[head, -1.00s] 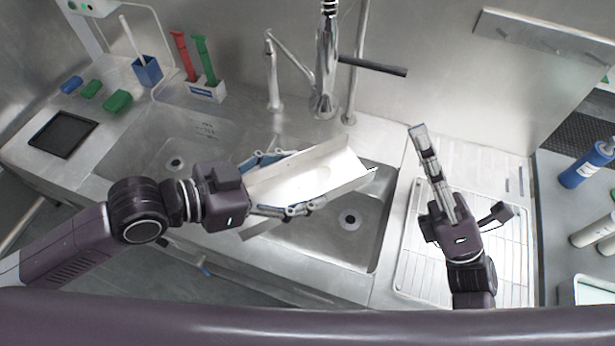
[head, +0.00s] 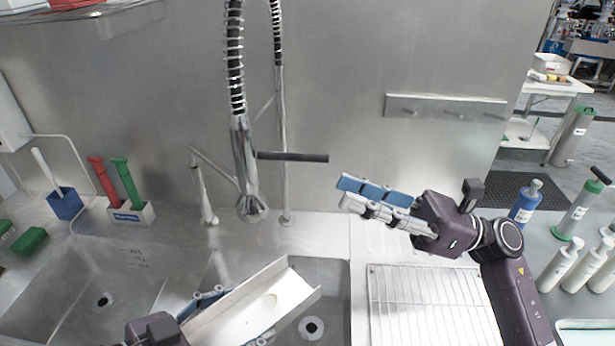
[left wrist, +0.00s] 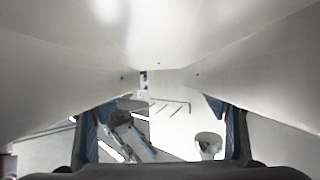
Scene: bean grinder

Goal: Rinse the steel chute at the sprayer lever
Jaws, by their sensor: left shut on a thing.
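The steel chute (head: 250,308), a pale open trough with a faint tan spot near its far end, is tilted above the right sink basin. My left gripper (head: 232,318) is shut on it, with blue-padded fingers at both sides. In the left wrist view the chute (left wrist: 160,45) fills the upper part. The spray head (head: 250,205) hangs beyond the chute, apart from it. The dark sprayer lever (head: 292,157) sticks out to the right. My right gripper (head: 345,195) is open and empty, right of the spray head and below the lever's height.
A wire drainboard rack (head: 415,305) lies right of the basin. A faucet (head: 203,190) stands behind the sinks. A brush holder (head: 130,213) and blue cup (head: 64,203) stand at left. Bottles (head: 527,203) crowd the right counter. A wall strip (head: 445,107) is behind.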

